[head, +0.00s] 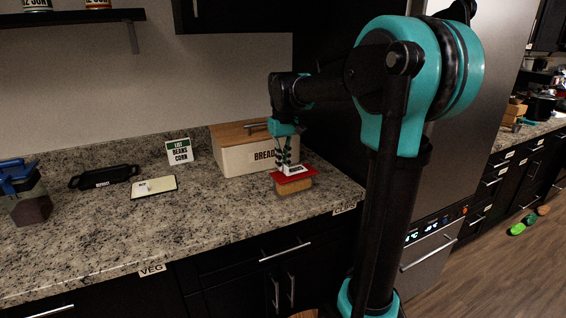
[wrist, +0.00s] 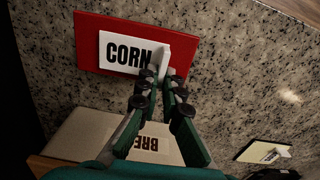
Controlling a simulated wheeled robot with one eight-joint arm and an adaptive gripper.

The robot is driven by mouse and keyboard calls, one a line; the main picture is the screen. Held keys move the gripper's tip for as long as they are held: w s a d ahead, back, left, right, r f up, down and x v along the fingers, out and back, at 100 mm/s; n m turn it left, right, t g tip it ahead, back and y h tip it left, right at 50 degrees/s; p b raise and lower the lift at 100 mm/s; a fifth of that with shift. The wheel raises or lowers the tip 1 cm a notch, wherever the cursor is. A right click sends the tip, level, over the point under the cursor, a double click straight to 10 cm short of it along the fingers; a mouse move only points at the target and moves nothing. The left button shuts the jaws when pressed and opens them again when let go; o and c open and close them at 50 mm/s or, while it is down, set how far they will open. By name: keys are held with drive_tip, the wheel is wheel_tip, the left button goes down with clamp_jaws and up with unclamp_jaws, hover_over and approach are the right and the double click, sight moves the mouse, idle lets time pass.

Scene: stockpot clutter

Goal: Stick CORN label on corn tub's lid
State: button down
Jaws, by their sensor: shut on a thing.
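The white CORN label (wrist: 122,52) has dark letters and a raised white tab at its right end. My gripper (wrist: 163,80) is shut on that tab. The label lies flat over the red lid (wrist: 88,40) in the wrist view; I cannot tell whether they touch. In the head view my gripper (head: 286,164) points down above the red lid (head: 280,189), with the label (head: 293,171) between them. The corn tub (head: 294,187) shows as a tan body under the lid, on the counter near its front right.
A bread box (head: 240,157) stands just behind the tub. A list card (head: 179,151) reading BEANS and CORN leans at the wall. A pale board (head: 153,188), a black-handled item (head: 104,178) and a blue-topped container (head: 30,205) sit left. The counter's front middle is clear.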

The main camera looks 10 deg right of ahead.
drive_tip(key=shift+f, duration=0.35)
idle(0.6)
drive_tip(key=c, duration=1.6)
unclamp_jaws()
drive_tip(key=shift+r, duration=3)
